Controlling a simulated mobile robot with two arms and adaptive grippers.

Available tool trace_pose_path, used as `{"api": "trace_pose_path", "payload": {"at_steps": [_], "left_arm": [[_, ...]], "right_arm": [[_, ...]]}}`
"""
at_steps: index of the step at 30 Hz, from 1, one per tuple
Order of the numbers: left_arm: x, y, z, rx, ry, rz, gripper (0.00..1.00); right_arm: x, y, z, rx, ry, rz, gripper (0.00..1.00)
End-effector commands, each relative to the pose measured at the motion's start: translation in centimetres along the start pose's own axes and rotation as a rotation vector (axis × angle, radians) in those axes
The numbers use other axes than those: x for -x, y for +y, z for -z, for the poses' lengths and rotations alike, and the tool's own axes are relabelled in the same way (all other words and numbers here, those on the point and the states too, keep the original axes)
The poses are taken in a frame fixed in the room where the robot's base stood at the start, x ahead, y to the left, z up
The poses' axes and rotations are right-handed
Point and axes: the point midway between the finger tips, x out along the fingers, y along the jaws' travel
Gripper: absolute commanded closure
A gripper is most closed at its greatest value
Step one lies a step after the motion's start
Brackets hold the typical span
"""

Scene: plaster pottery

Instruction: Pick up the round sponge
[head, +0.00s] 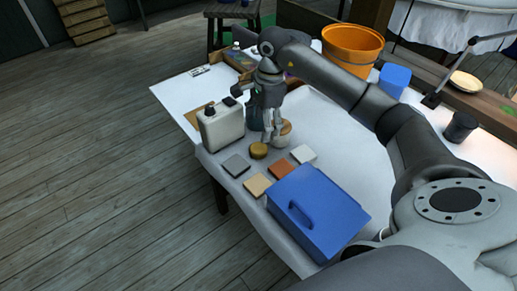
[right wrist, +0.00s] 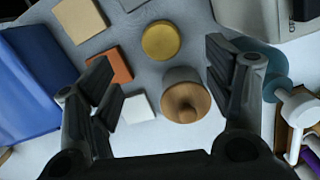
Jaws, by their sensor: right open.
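The round sponge looks like a short yellow disc (head: 258,150) lying on the white-covered table, in front of my right gripper in the head view. In the right wrist view the yellow disc (right wrist: 160,40) lies beyond the fingertips, near the top middle. My right gripper (head: 271,137) is open and points down over the table. In the right wrist view its fingers (right wrist: 160,85) are spread wide with nothing held between them. A round jar with a wooden lid (right wrist: 187,102) shows below the gap, near the right finger. My left gripper is not in view.
Grey (head: 236,165), tan (head: 257,185), orange (head: 282,168) and white (head: 303,154) square pieces lie near the disc. A blue box with a handle (head: 335,215) stands in front. An orange bucket (head: 352,45) stands behind.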

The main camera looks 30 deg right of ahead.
Motion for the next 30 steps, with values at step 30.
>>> {"api": "trace_pose_path", "payload": {"at_steps": [30], "left_arm": [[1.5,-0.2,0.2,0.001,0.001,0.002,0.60]], "right_arm": [[-9.0,-0.2,0.3,0.001,-0.004,0.001,0.29]]}}
